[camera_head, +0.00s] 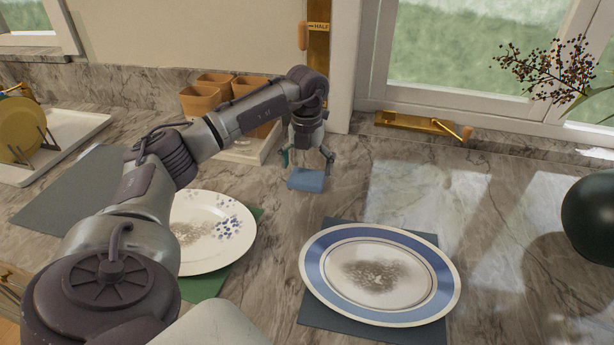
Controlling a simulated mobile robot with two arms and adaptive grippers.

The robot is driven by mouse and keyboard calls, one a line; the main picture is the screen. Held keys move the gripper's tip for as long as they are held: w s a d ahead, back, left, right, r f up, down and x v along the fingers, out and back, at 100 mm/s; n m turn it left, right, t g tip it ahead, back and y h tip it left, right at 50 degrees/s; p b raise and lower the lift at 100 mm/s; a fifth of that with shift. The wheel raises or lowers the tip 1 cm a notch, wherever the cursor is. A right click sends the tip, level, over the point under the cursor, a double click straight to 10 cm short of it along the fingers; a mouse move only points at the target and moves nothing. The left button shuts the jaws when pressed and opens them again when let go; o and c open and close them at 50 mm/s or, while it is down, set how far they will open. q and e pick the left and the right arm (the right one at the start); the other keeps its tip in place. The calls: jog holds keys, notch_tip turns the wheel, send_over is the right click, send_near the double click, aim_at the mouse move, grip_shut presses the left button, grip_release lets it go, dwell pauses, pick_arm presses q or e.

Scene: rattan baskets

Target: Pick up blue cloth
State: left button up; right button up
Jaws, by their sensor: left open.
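The blue cloth (306,181) is a small folded piece lying on the marble counter, behind the blue-rimmed plate. My left gripper (308,166) hangs down just above and behind the cloth. Its fingers are spread apart, with one on the left and one on the right of the cloth's far side. I cannot tell whether the fingertips touch the cloth. My right gripper is not in view.
A blue-rimmed plate (428,282) with a dark smudge lies in front. A floral white plate (205,258), also smudged, lies left. Terracotta pots (199,100) stand behind my arm. A dark round vase (590,218) stands right. The counter right of the cloth is clear.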

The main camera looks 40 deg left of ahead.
pick_arm(q)
jog(key=shift+f, duration=1.35)
jog(key=c, duration=0.6)
jog(key=shift+w+r, duration=0.1)
jog(key=shift+r, duration=0.35)
notch_tip(320, 180, up, 3)
jog(key=shift+f+b, duration=0.1)
jog(key=shift+b, duration=0.3)
jog(key=s+d+r+b, duration=0.2)
jog(key=s+d+r, duration=0.5)
jog(key=s, duration=0.2)
jog(key=shift+s+r, duration=0.15)
jog(key=shift+r, duration=0.05)
jog(key=shift+d, duration=0.1)
